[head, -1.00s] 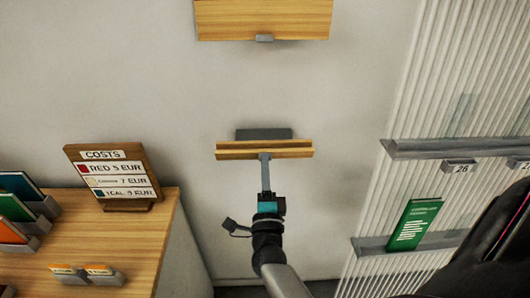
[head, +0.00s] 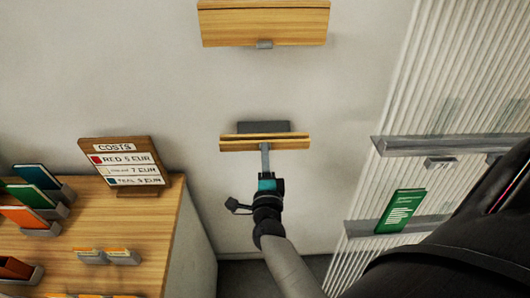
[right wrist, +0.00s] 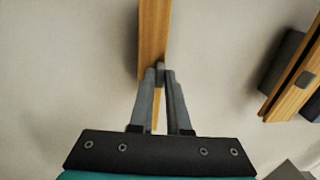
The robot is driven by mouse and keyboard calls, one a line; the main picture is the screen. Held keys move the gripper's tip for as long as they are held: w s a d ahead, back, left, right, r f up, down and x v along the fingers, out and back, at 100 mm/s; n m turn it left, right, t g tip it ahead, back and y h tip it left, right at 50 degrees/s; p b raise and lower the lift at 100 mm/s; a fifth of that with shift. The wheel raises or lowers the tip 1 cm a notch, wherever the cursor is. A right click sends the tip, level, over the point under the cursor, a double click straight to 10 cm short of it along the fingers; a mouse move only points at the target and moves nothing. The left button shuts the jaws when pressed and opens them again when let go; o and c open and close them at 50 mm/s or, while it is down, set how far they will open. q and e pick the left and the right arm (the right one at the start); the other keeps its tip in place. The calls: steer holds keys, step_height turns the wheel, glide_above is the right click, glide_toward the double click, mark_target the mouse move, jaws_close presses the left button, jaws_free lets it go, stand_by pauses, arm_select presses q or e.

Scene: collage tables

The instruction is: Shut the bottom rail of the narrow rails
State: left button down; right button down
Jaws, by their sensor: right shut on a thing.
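The lower narrow wooden rail (head: 292,142) juts from the pale wall in the middle of the head view, with a dark grey backing (head: 264,127) behind it. My right gripper (head: 265,150) is at the middle of its front edge, shut on its small grey handle, which the fingers mostly hide. In the right wrist view the fingers (right wrist: 160,75) meet at this handle, and the rail (right wrist: 154,30) stands upright in the picture. The upper wooden rail (head: 264,24) has a grey handle (head: 264,44) and also shows at the right of the wrist view (right wrist: 292,85). My left gripper is out of view.
A wooden counter (head: 150,235) at the left carries a costs sign (head: 127,162) and several card holders. At the right, grey ledges (head: 455,145) cross a ribbed panel, the lower holding a green booklet (head: 401,210). The wall around the lower rail is clear.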

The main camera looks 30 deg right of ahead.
steer(key=c, duration=0.9)
jaws_free()
steer(key=shift+f, duration=0.1)
